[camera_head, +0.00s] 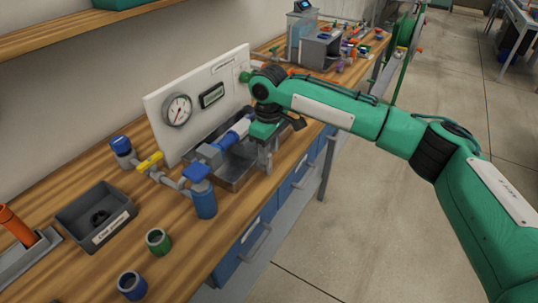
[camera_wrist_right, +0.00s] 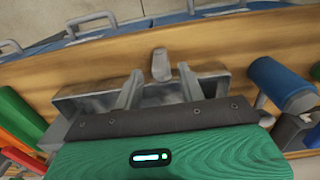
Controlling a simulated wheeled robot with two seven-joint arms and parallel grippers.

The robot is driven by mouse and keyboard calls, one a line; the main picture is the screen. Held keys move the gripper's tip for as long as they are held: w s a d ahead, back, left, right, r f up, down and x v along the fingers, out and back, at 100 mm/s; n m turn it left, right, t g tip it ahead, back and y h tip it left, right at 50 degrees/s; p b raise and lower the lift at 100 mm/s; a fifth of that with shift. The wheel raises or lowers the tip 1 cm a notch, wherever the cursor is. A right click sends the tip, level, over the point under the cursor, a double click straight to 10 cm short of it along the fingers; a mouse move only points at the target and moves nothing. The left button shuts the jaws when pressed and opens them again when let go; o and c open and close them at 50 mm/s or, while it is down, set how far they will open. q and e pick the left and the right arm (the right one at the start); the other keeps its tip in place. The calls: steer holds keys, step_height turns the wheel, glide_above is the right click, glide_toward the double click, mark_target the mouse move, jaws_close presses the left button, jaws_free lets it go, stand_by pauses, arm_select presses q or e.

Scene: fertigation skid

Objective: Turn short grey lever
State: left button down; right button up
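The short grey lever (camera_wrist_right: 161,64) shows in the right wrist view as a small upright grey tab over the rim of a metal tray. My right gripper (camera_wrist_right: 161,78) is open, with one finger on each side of the lever's line. The lever stands just beyond the fingertips or between them; I cannot tell which, and I see no contact. My left gripper is not in view.
A white panel with a gauge (camera_head: 177,110) stands behind the pipework. A yellow-handled valve (camera_head: 150,161) and a blue canister (camera_head: 204,200) are left of my gripper. A dark bin (camera_head: 95,212) and loose green (camera_head: 158,241) and blue (camera_head: 132,285) fittings lie on the wooden bench.

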mark_target(271, 160)
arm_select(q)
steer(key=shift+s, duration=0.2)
arm_select(e)
steer(key=shift+f, duration=1.35)
